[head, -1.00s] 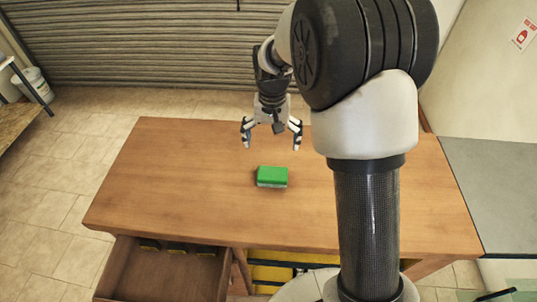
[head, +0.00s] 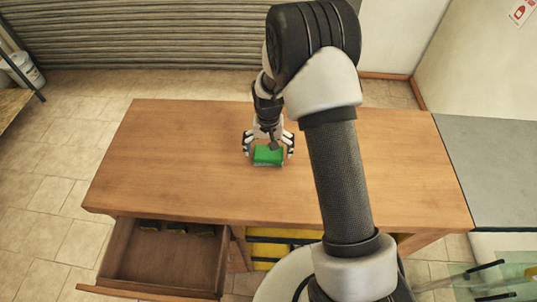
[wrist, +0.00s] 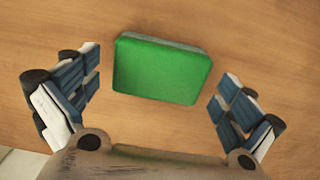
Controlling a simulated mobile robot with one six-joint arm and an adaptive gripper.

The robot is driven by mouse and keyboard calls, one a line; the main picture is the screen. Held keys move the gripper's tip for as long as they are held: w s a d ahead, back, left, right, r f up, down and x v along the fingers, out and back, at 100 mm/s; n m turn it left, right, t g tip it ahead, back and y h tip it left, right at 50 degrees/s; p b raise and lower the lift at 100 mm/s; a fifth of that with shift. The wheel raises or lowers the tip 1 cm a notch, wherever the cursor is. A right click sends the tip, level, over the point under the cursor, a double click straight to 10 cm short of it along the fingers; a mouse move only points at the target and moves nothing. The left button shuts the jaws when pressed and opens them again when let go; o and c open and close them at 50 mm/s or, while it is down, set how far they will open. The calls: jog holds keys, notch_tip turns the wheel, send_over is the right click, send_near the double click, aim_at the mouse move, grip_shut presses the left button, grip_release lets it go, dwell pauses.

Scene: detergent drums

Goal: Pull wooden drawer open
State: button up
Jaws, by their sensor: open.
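The wooden drawer (head: 165,262) at the left front of the wooden table is pulled out, with a few small dark and yellow items (head: 175,228) at its back. My gripper (head: 269,156) is above the tabletop, away from the drawer. It is open, with its fingers on either side of a green sponge-like block (head: 268,155). In the wrist view the green block (wrist: 162,68) lies on the wood between the spread fingers of my gripper (wrist: 160,105), with gaps on both sides.
The wooden tabletop (head: 170,160) is otherwise bare. Yellow crates or boxes (head: 268,250) show under the table, right of the drawer. A grey counter (head: 490,170) stands at the right. A white bucket (head: 22,68) is at the far left.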

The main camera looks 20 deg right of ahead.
notch_tip(320, 180, down, 2)
jog(key=shift+f, duration=0.2)
jog(key=shift+c, duration=0.6)
jog(key=c, duration=1)
jog(key=shift+o, duration=0.2)
jog(key=shift+r, duration=0.15)
